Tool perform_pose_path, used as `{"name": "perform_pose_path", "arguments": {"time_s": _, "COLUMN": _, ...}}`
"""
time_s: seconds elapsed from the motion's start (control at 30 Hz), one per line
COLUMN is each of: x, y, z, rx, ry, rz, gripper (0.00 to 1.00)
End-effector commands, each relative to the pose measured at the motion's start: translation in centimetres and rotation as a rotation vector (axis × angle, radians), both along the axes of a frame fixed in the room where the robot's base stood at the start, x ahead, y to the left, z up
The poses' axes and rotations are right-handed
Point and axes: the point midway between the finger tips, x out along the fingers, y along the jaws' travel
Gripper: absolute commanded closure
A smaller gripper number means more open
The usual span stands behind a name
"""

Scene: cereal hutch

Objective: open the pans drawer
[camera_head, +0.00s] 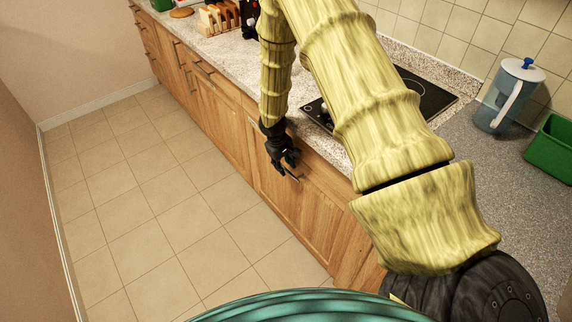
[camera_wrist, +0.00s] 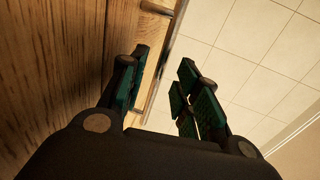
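The pans drawer is probably the wooden front (camera_head: 318,187) below the hob, but no label confirms this. A thin metal bar handle (camera_head: 293,178) shows just below my gripper (camera_head: 284,163) in the head view. In the wrist view the wooden front (camera_wrist: 60,70) fills the left side, and the metal handle (camera_wrist: 166,50) runs along it. My gripper (camera_wrist: 165,92) is open there, with its green-padded fingers apart. The handle appears in the gap between the fingers, closer to the left finger. I cannot tell whether either finger touches it. The wooden front looks shut.
A black hob (camera_head: 428,97) is set into the counter behind my arm. A toast rack (camera_head: 215,17) stands at the far end. The tiled floor (camera_head: 150,205) before the cabinets is clear.

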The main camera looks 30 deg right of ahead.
Motion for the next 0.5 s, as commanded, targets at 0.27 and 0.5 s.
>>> {"name": "perform_pose_path", "arguments": {"time_s": 0.27, "x": 0.04, "y": -0.21, "z": -1.12, "rx": 0.0, "ry": -0.001, "rz": -0.001, "gripper": 0.68}}
{"name": "perform_pose_path", "arguments": {"time_s": 0.5, "x": 0.04, "y": -0.21, "z": -1.17, "rx": 0.0, "ry": -0.001, "rz": 0.0, "gripper": 0.68}}
